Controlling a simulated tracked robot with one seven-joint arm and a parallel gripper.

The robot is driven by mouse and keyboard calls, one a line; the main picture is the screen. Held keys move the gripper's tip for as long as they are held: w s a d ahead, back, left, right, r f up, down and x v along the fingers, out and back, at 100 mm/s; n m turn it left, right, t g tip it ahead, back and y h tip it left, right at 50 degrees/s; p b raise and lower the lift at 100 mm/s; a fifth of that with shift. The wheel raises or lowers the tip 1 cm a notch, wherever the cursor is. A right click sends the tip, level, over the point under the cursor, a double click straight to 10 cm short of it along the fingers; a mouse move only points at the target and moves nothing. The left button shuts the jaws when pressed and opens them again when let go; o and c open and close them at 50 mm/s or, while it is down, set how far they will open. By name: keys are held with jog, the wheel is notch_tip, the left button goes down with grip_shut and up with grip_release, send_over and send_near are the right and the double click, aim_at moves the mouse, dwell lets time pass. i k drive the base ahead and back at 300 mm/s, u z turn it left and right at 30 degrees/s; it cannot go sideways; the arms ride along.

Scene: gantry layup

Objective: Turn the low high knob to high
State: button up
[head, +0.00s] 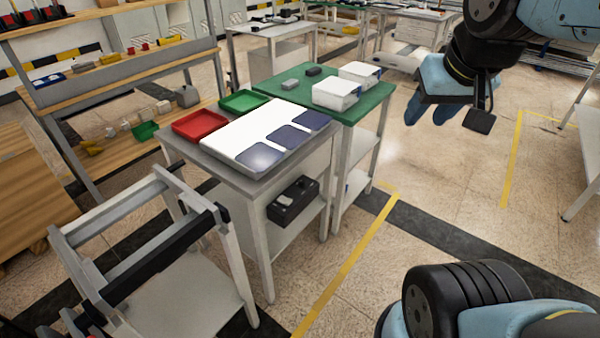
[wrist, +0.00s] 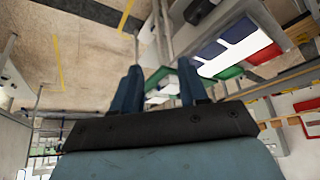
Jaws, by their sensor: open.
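I cannot make out a low high knob in either view. My gripper (head: 427,117) hangs at the upper right of the head view, with its blue fingers pointing down. It is over the open floor, to the right of the tables, and touches nothing. In the wrist view my gripper (wrist: 160,68) has its two blue fingers apart with nothing held between them. A black box (head: 293,200) stands on the lower shelf of the grey table. Its details are too small to tell whether it bears a knob.
A grey table (head: 215,165) holds a red tray (head: 199,125), a green tray (head: 245,101) and a white board with dark blue sheets. A green-topped table (head: 300,84) with white boxes adjoins it. A metal frame cart (head: 180,290) stands front left.

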aim_at(302, 184)
jog(key=u, duration=0.2)
jog(key=k, duration=0.9)
jog(key=z, duration=0.25)
jog(key=i, duration=0.5)
